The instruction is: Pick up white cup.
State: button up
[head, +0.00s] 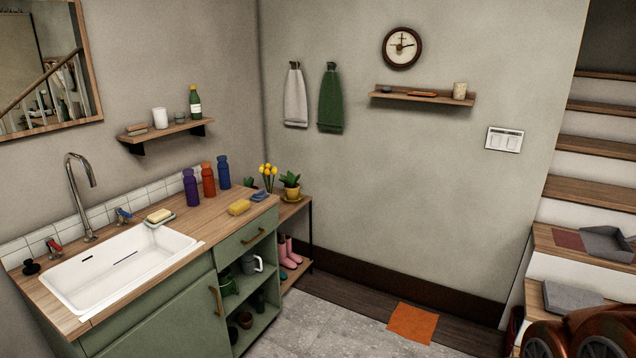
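A white cup (160,117) stands upright on a small wooden wall shelf (150,136) at the upper left, above the sink counter. On that shelf it stands between a low brown item (136,129) and a small grey jar (180,117). A green bottle (195,101) stands at the shelf's right end. A light grey-white mug (251,263) sits in the open part of the green cabinet. A beige cup (460,90) stands on the back wall shelf. My gripper is not in view.
A wooden counter (215,213) with a white sink (122,264) and tall faucet (80,198) lies below the left shelf. Purple, red and blue bottles (208,180) stand on it. Grey floor (325,325) is clear; an orange mat (412,323) lies near stairs (590,190).

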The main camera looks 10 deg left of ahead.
aim_at(160, 114)
jog(key=u, duration=0.15)
jog(key=i, duration=1.85)
jog(key=u, duration=0.85)
jog(key=i, duration=1.1)
jog(key=u, duration=1.7)
jog(key=i, duration=0.8)
jog(key=u, duration=0.55)
